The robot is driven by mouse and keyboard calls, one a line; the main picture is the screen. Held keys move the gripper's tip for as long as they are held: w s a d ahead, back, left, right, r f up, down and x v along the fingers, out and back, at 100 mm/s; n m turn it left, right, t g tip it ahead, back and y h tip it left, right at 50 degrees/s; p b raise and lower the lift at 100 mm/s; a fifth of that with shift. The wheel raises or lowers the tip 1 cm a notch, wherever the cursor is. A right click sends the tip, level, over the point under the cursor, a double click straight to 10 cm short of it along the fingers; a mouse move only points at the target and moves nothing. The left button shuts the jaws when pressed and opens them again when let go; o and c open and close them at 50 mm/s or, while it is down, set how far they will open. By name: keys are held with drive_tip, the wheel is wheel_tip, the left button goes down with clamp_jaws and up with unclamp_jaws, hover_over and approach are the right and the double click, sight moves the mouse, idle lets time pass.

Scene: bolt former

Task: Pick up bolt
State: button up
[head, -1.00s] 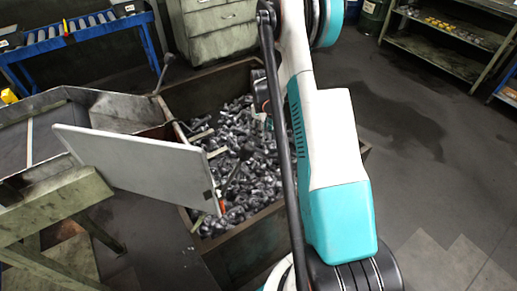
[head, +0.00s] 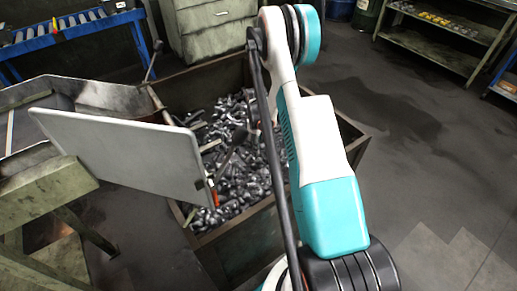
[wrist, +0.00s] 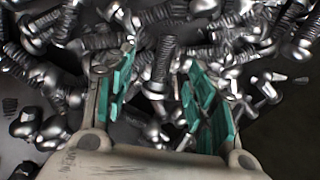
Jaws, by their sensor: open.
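Many metal bolts (head: 240,180) lie in a jumbled heap inside a large open bin (head: 228,236) in the head view. In the wrist view, my gripper (wrist: 158,78) is open over the heap, with green pads on both fingers. A bolt (wrist: 164,60) with a threaded shank shows between the fingertips, its head toward the palm. Other bolts lie around and beyond the fingers. I cannot tell whether either finger touches a bolt. In the head view my arm hides the right part of the heap, and the gripper is hard to make out.
A grey flat panel (head: 128,155) stands at the bin's left side. A metal chute (head: 95,95) lies behind it. Grey drawers (head: 215,25) stand at the back, and shelves (head: 440,40) at the back right. The floor (head: 420,160) right of the bin is clear.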

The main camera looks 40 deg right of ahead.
drive_tip(key=shift+f, duration=0.4)
drive_tip(key=shift+r, duration=0.1)
clamp_jaws()
wheel_tip(320, 180, up, 20)
drive_tip(key=p, duration=0.7)
